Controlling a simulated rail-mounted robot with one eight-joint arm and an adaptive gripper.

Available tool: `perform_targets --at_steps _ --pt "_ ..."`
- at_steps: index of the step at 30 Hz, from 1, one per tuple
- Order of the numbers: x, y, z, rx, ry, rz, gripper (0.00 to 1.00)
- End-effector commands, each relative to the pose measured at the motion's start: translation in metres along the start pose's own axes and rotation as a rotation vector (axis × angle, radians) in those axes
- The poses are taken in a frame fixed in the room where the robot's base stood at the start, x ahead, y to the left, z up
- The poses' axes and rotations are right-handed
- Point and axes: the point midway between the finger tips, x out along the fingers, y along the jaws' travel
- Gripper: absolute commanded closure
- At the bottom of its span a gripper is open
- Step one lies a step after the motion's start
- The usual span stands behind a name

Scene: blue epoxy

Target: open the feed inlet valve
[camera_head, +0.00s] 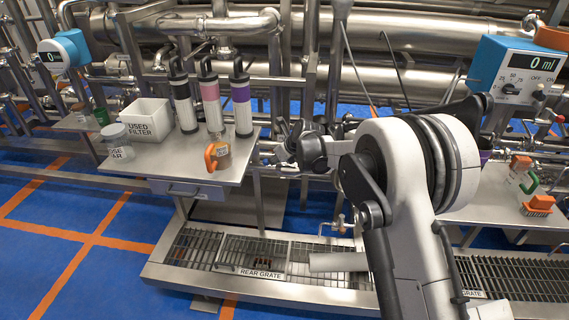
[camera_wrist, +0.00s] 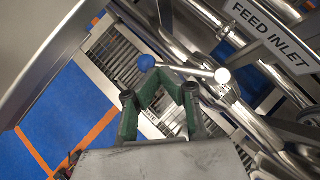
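The gripper is not clearly visible in the head view, where my arm covers that area.
A steel table (camera_head: 215,170) at left bears a USED FILTER bin (camera_head: 148,120), a clear jar (camera_head: 117,143) and several capped cylinders. A floor grate labelled REAR GRATE (camera_head: 260,270) lies below. Pipes crowd the back. A blue 0 ml meter (camera_head: 515,68) is at right.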

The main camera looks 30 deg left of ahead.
Motion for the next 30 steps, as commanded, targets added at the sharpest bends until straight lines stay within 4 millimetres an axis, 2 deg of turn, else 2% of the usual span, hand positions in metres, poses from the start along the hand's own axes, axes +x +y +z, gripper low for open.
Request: perform_targets --at_steps 15,30 --pt "0.02 -0.006 0.024 0.0 0.0 0.001 1.0" --pt "0.026 -0.011 0.031 0.0 0.0 0.001 1.0"
